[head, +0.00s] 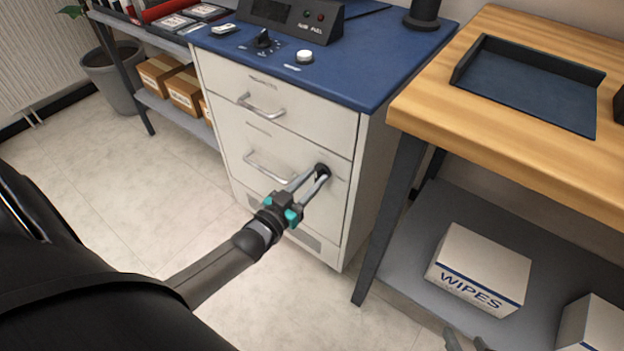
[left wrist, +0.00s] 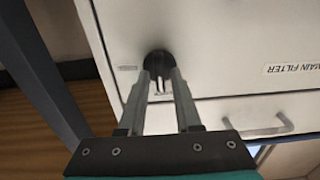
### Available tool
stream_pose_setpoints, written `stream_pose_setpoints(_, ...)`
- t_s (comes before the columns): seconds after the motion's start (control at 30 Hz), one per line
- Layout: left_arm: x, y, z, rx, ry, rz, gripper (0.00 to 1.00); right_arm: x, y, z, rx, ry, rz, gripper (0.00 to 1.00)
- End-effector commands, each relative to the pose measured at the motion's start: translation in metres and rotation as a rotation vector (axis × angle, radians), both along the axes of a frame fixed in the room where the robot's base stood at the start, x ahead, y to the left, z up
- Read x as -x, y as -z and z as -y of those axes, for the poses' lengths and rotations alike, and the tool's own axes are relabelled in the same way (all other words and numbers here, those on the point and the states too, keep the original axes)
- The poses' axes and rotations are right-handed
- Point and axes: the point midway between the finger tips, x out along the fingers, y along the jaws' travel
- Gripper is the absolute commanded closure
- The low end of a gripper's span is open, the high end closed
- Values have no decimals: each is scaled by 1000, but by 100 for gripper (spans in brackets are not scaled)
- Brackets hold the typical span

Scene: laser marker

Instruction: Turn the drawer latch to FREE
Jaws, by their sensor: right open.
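The drawer latch (head: 321,168) is a dark round knob near the right edge of the lower drawer (head: 240,132) of the white cabinet. In the left wrist view the latch (left wrist: 158,62) shows between my fingertips, with a small pale part below its dark body. My left gripper (head: 318,176) reaches it, one finger on each side. I cannot tell whether the fingers touch or squeeze it. A small mark beside the latch is too small to read. The tips of my right gripper (head: 466,340) show at the bottom edge, open and away from the cabinet.
The upper drawer (head: 300,112) and lower drawer look closed; each has a bar handle. The blue cabinet top (head: 350,60) carries a control box and knobs. A wooden bench (head: 500,145) stands close on the right, with a WIPES box (head: 480,262) on its lower shelf. The floor in front is clear.

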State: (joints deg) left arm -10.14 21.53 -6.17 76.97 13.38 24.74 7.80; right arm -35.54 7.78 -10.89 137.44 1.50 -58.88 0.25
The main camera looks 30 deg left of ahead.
Motion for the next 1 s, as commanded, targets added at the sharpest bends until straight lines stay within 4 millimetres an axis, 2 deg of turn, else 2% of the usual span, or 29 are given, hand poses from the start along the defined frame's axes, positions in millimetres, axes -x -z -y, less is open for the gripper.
stream_pose_setpoints(0.03, 0, 0, 0, 0, 0, 0, 74, 0, 0, 0, 0, 0, 0, 50)
stream_pose_setpoints(0.27, 0, 0, 0, 0, 0, 0, 100, 0, 0, 0, 0, 0, 0, 50)
stream_pose_setpoints(0.83, 0, 0, 0, -13, 0, 0, 100, 2, 1, 1, 4, 0, -12, 50)
stream_pose_setpoints(1.0, 1, 0, 0, -67, -2, 3, 100, 6, -3, 8, 26, 10, -55, 50)
